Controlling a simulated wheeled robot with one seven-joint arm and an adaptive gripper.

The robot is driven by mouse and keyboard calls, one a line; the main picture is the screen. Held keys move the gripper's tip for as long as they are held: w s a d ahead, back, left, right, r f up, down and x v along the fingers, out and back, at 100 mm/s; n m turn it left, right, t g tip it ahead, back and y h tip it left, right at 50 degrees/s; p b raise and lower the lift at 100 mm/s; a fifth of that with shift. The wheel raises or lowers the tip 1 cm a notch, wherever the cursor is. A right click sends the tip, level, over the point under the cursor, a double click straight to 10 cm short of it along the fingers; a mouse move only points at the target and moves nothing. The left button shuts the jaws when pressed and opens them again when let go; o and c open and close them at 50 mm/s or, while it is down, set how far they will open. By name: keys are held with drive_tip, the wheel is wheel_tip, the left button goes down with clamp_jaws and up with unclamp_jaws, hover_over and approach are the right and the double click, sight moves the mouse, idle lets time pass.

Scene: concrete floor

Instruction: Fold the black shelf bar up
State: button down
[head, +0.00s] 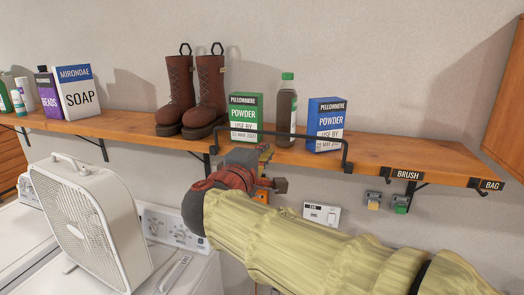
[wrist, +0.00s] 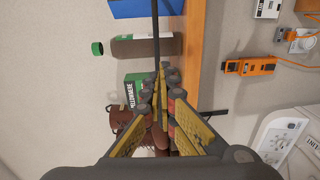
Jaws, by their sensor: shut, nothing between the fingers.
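The black shelf bar (head: 310,136) is a thin U-shaped rail at the front edge of the wooden shelf. Its long span stands above the edge, crossing in front of the powder boxes and bottle, with short end arms at both sides. In the wrist view the bar (wrist: 156,35) runs from the top edge down to my fingertips. My gripper (head: 265,153) is at the shelf's front edge, below and close against the bar's left half. In the wrist view my gripper (wrist: 161,80) is shut and empty, its tips at the bar; I cannot tell whether they touch.
The wooden shelf (head: 420,162) holds brown boots (head: 190,92), a green powder box (head: 245,113), a bottle (head: 287,108) and a blue powder box (head: 325,120). A white fan (head: 88,225) stands at lower left.

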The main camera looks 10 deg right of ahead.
sight(276, 134)
drive_tip(key=r+p+x, duration=0.1)
drive_tip(key=x, duration=0.9)
drive_tip(key=shift+f+p, duration=0.35)
drive_tip(key=shift+f, duration=0.15)
drive_tip(key=shift+w+d, duration=0.1)
drive_tip(key=shift+w+d+r+g+p, duration=0.35)
drive_tip(key=shift+w+p, duration=0.1)
drive_tip(key=shift+w, duration=0.1)
drive_tip(key=shift+w+d+f+b, duration=0.1)
drive_tip(key=shift+w+f+b, duration=0.1)
drive_tip(key=shift+b, duration=0.8)
drive_tip(key=shift+s, duration=0.1)
